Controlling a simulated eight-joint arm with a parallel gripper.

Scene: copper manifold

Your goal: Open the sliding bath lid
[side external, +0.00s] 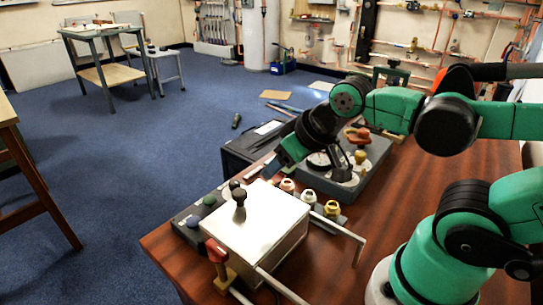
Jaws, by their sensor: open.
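The bath is a silver metal box at the front left of the wooden bench, and its flat sliding lid (255,222) covers the top. A black knob (239,196) stands upright near the lid's far left edge. Two bare metal rails (342,236) run out from the box to the right. My gripper (343,167) is open above the grey fixture behind the bath, up and to the right of the knob and apart from it. My wrist partly hides the fingers, and I see nothing held in them.
A red-handled valve (217,251) stands at the bath's front left corner. A grey fixture (372,160) with a red part lies behind. Air above the lid is clear.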

